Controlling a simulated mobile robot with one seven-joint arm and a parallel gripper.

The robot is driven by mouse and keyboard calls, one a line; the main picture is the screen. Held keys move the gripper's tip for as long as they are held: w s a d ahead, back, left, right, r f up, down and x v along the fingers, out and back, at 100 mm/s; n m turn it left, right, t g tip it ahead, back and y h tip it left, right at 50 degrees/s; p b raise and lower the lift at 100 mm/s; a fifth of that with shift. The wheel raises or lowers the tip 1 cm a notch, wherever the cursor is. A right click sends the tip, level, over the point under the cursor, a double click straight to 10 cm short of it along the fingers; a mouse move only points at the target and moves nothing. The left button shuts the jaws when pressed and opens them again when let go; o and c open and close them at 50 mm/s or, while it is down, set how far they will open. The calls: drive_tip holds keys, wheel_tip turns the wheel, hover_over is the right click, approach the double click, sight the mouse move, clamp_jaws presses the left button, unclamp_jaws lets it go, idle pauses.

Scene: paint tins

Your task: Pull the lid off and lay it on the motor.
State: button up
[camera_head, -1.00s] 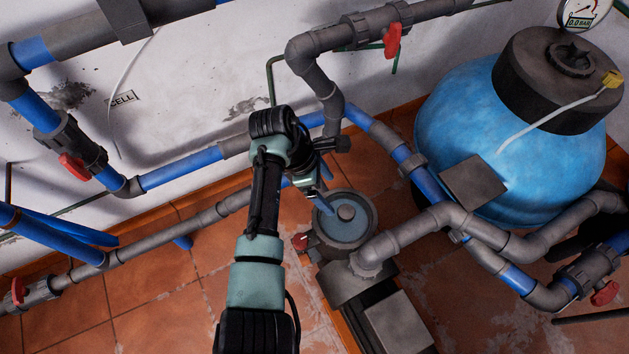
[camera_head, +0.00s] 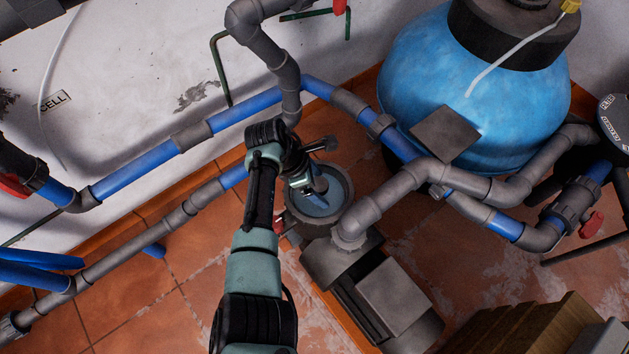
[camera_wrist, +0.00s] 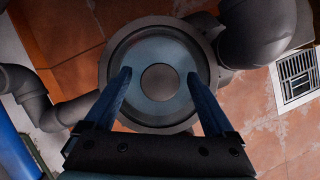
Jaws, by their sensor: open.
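The lid (camera_head: 338,203) is a round, bluish see-through disc on top of the pump's grey pot (camera_head: 343,178). It also fills the upper middle of the wrist view (camera_wrist: 155,52), with a round grey knob (camera_wrist: 160,84) at its centre. My gripper (camera_wrist: 159,75) is open, its two blue fingers on either side of the knob and apart from it in that view. In the head view my gripper (camera_head: 319,187) is over the lid and hides the knob. I cannot tell the fingertips' height. The motor (camera_head: 360,292) lies in front of the pot, with a flat grey box (camera_head: 397,297) on it.
A grey pipe (camera_head: 375,207) runs close by the pot's right side to the blue tank (camera_head: 470,100). Blue and grey pipes (camera_head: 140,172) line the wall at left. Wooden slats (camera_head: 540,330) stand at lower right. Tiled floor (camera_head: 150,300) is open at left.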

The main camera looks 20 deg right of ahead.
clamp_jaws()
idle(0.8)
